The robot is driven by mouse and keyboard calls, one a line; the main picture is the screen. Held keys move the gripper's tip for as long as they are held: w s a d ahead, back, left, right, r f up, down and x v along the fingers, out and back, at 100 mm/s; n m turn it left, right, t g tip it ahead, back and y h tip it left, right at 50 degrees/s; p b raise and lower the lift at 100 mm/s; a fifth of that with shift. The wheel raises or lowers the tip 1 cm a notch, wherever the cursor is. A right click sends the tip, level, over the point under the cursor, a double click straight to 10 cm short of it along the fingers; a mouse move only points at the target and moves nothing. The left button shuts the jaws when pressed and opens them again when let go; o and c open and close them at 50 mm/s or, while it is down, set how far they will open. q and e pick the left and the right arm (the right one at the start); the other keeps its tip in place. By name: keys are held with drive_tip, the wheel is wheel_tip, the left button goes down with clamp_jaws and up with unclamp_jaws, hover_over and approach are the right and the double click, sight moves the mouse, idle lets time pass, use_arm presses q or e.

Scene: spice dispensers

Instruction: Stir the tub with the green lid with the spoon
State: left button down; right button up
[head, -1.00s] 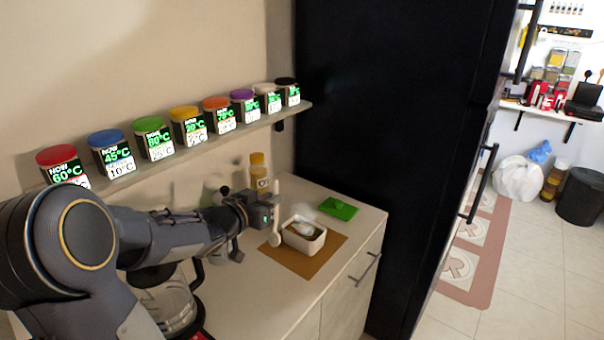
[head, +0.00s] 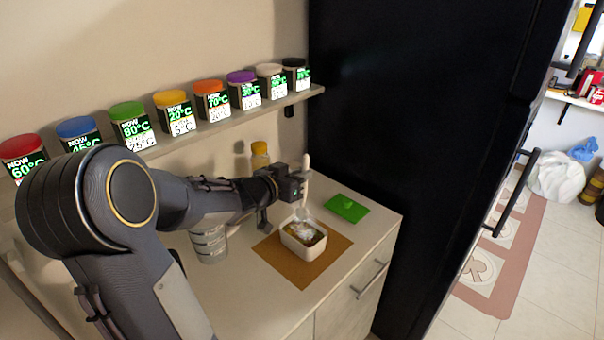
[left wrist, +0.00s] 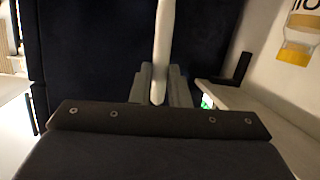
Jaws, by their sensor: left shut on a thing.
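The open white tub (head: 303,246) stands on a brown mat (head: 297,280) on the counter, with pale contents inside. A flat green lid (head: 346,208) lies on the counter behind and right of it. My left gripper (head: 303,188) is shut on the pale spoon (head: 306,171), which is held roughly upright at the tub's back edge. The spoon's lower end blurs against the tub, so I cannot tell whether it is inside. In the left wrist view the spoon's pale shaft (left wrist: 163,50) runs between the fingers (left wrist: 157,88). My right gripper is not in view.
A yellow-capped bottle (head: 260,158) stands behind my arm, and a glass container (head: 209,243) stands below it. A wall shelf (head: 235,122) holds several jars with coloured lids. A tall black cabinet (head: 425,120) borders the counter's right. The counter front is clear.

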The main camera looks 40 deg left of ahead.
use_arm(q)
drive_tip(key=f+b, duration=0.1)
drive_tip(key=w+f+b, duration=0.1)
drive_tip(key=f, duration=0.1)
drive_tip(key=shift+w+a+f+b, duration=0.15)
drive_tip(key=shift+a+b, duration=0.1)
drive_tip(key=shift+b, duration=0.15)
drive_tip(key=f+b, duration=0.1)
drive_tip(key=s+f+b, duration=0.1)
drive_tip(key=f+b, duration=0.2)
drive_tip(key=f, duration=0.1)
drive_tip(key=shift+s+d+f, duration=0.25)
drive_tip(key=shift+d, duration=0.05)
drive_tip(key=shift+d, duration=0.1)
